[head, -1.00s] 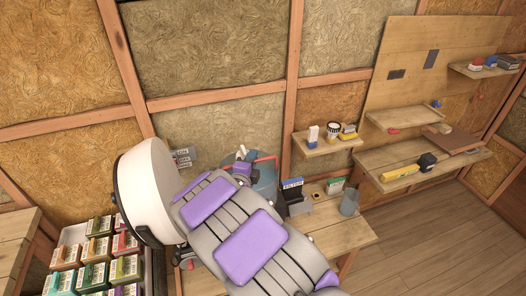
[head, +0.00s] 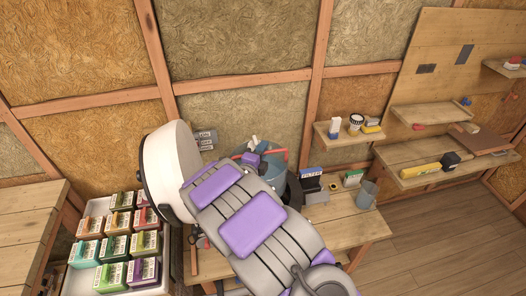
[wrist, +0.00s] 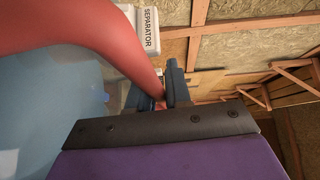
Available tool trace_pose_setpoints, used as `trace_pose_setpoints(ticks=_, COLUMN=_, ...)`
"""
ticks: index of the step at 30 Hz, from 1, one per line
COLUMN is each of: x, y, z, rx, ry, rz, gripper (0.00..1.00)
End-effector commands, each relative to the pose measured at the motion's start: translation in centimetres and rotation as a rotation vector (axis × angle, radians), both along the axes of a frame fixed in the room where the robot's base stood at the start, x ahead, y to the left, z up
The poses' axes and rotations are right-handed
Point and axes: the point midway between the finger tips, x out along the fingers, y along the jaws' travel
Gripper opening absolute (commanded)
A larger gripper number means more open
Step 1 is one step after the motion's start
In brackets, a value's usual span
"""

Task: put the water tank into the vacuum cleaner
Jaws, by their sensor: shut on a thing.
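A large translucent blue tank with a red handle, which looks like the water tank (head: 277,158), shows behind my arm at the back of the workbench. In the wrist view the blue tank (wrist: 45,115) fills the left side, with its red part sweeping across the top. My gripper (wrist: 166,88) has its dark fingers on the thin end of this red part and is shut on it. In the head view my gripper (head: 252,150) is partly hidden by my arm. A dark round part (head: 293,190) beside the tank may belong to the vacuum cleaner; my arm hides most of it.
A crate (head: 70,286) of coloured boxes stands at the left. The workbench (head: 335,228) carries a filter box (head: 312,180) and a grey cup (head: 367,195). A labelled separator box (wrist: 139,32) is behind the gripper. Shelves line the wall at right; the floor there is clear.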

Motion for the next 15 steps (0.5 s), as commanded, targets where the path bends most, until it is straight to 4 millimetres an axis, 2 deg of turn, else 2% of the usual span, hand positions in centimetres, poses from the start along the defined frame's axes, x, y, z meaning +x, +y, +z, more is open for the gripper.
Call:
trace_pose_setpoints(ticks=2, x=0.0, y=0.2, z=0.1, rx=0.004, ry=-0.012, rz=0.003, gripper=0.00)
trace_pose_setpoints(ticks=15, x=0.0, y=-0.3, z=-4.4, rx=0.007, ry=-0.009, rz=0.001, gripper=0.00)
